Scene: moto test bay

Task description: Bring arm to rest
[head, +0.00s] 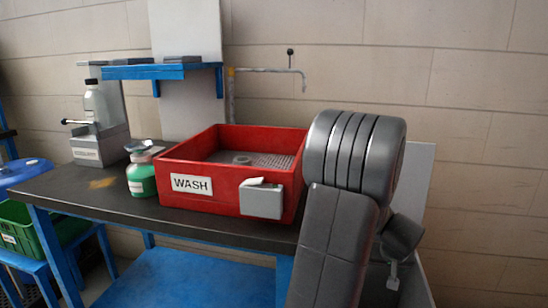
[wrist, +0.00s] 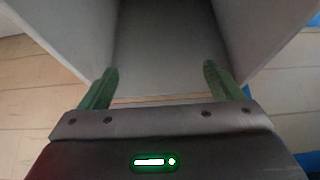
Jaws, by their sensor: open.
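My gripper (wrist: 158,82) shows in the wrist view with its two green fingers spread wide apart and nothing between them. Beyond the fingers is the inside of a pale grey, open-sided box or bin (wrist: 165,50); the fingertips overlap its near edge in the picture, and I cannot tell whether they touch it. In the head view my arm stands bent at the right, in front of the workbench's right end.
A dark-topped workbench (head: 95,195) carries a red WASH tray (head: 225,197), a green-filled bottle (head: 141,178) and a grey press-like device (head: 100,145) holding a bottle (head: 95,103). A blue shelf (head: 150,72) is above. A green crate (head: 25,235) is at lower left. Wall space at right is clear.

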